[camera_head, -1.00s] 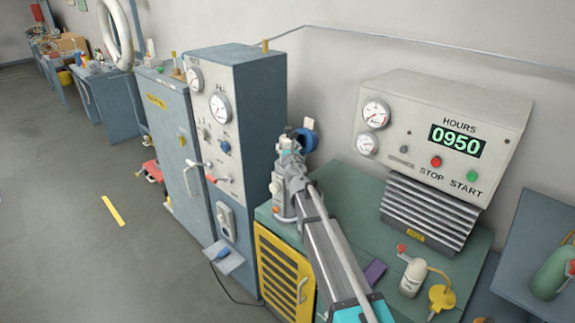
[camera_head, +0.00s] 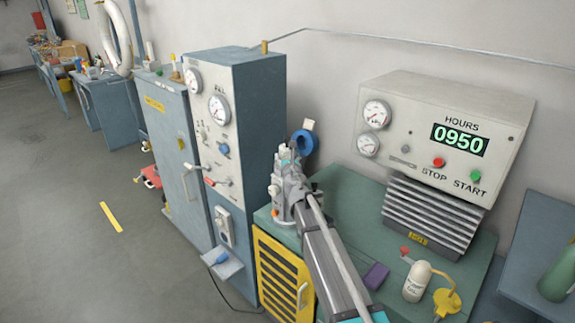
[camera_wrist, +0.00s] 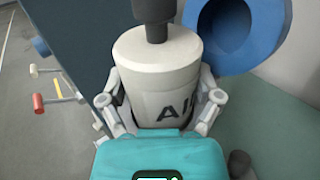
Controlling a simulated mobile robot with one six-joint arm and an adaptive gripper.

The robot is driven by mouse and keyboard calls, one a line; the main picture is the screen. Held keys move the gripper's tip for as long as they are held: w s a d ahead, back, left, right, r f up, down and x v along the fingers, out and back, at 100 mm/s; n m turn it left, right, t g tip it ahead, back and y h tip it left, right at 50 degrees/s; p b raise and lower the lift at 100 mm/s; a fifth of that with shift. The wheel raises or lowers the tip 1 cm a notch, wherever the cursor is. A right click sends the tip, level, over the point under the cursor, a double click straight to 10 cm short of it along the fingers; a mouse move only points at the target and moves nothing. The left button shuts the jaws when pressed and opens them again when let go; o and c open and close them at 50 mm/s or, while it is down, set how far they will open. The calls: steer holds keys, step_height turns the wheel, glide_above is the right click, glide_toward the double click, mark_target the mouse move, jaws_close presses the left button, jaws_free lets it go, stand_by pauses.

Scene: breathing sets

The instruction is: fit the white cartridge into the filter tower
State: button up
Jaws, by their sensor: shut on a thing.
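The white cartridge (camera_wrist: 160,80) is a pale cylinder with dark letters, partly cut off. It sits between the two fingers of my gripper (camera_wrist: 160,110) in the wrist view, and they are shut on it. A dark narrow cylinder (camera_wrist: 154,18) meets its far end; I cannot tell if they are joined. In the head view my gripper (camera_head: 289,165) is over the left end of the green bench, and the cartridge cannot be made out. A pale fitting (camera_head: 283,207) below it may be the filter tower; I cannot tell. A blue round part (camera_head: 304,142) stands just behind, a ring in the wrist view (camera_wrist: 232,28).
The tall blue cabinet (camera_head: 258,130) with gauges and levers stands close left of my gripper. A white bottle (camera_head: 416,282), a yellow item (camera_head: 446,302) and a purple block (camera_head: 376,275) are near the front right.

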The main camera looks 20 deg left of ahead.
steer(key=shift+f+b, duration=0.4)
steer(key=shift+f, duration=0.3)
steer(key=shift+f+b, duration=0.6)
steer(key=shift+f, duration=0.05)
steer(key=o, duration=1.1)
steer(key=shift+r, duration=0.15)
steer(key=r+p+v, duration=0.1)
steer(key=v, duration=1.1)
steer(key=shift+s, duration=0.1)
